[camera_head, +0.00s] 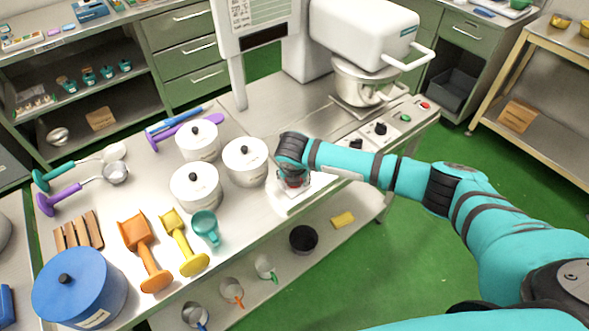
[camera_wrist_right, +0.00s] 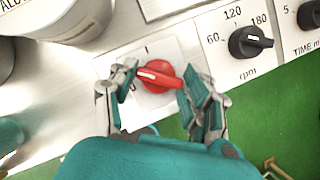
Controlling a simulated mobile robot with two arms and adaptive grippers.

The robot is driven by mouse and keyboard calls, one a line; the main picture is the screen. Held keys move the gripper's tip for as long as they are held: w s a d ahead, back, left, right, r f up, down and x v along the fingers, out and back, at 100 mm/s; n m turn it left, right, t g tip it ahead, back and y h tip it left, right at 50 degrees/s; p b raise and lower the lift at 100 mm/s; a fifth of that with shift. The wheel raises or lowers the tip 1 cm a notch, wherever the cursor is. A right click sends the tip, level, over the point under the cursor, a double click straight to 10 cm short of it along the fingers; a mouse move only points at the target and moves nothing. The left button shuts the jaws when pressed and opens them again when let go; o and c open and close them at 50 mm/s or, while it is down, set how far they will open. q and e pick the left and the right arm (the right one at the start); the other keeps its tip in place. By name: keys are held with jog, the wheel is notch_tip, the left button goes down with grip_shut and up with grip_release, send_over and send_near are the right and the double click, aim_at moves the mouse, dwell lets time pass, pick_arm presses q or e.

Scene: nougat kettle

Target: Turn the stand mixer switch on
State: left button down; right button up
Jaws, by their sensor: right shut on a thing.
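The white stand mixer (camera_head: 362,32) stands at the back of the steel table, with its steel bowl (camera_head: 364,82) under the head. Its red rotary switch (camera_wrist_right: 158,77) sits on a pale plate on the control panel in the right wrist view. The switch's handle lies nearly level, with its white line toward the left, below a printed mark. My right gripper (camera_wrist_right: 158,84) is around the switch, one finger at each end of the handle, shut on it. In the head view my right gripper (camera_head: 292,181) hides most of the switch. My left gripper is not in view.
The rpm knob (camera_wrist_right: 250,42) is right of the switch. Lidded pots (camera_head: 195,188) stand close left of my gripper. An orange scoop (camera_head: 145,250), a yellow scoop (camera_head: 182,243), a teal mug (camera_head: 206,227) and a blue pot (camera_head: 80,290) are farther left.

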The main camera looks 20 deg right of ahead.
jog(key=m+p, duration=0.1)
jog(key=m+h, duration=0.1)
jog(key=m, duration=0.1)
jog(key=shift+a+r+p, duration=0.1)
jog(key=shift+r+p, duration=0.1)
jog(key=shift+p, duration=0.15)
jog(key=m+g+h+p, duration=0.1)
jog(key=m, duration=0.1)
jog(key=shift+w+m, duration=0.1)
jog(key=shift+m, duration=0.2)
jog(key=shift+f+m+g+h, duration=0.1)
jog(key=shift+m+g+h, duration=0.25)
jog(key=shift+m, duration=0.85)
jog(key=shift+w+m+g+p, duration=0.1)
jog(key=shift+m+g+p, duration=0.3)
jog(key=shift+m, duration=0.7)
jog(key=o, duration=1.2)
jog(key=shift+c, duration=0.2)
jog(key=shift+a, duration=0.1)
jog(key=v, duration=1.2)
jog(key=shift+f, duration=0.15)
